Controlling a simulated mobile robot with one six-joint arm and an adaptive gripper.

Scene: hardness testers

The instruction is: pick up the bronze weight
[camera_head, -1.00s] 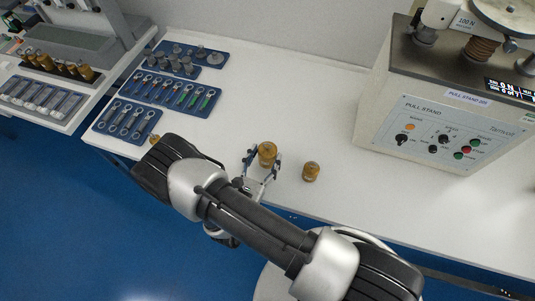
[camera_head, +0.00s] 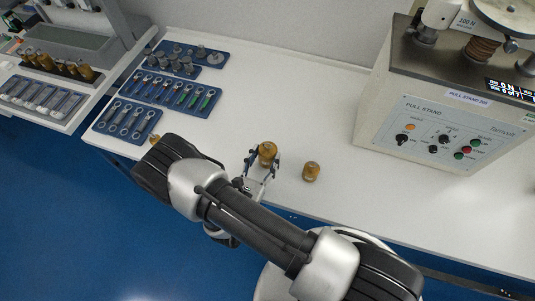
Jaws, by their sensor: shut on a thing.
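A bronze weight (camera_head: 267,153) stands upright on the white table, between the fingertips of my gripper (camera_head: 263,159). The gripper is shut on it, with one finger on each side. Its lower part is partly hidden by the fingers. A second bronze weight (camera_head: 311,171) stands on the table just to the right, apart from the gripper.
The grey pull stand (camera_head: 440,130) stands to the right on the white table (camera_head: 340,110). Blue trays of fittings (camera_head: 126,122) lie at the left. Several bronze weights (camera_head: 62,68) stand in a rack at the far left. The table behind the gripper is clear.

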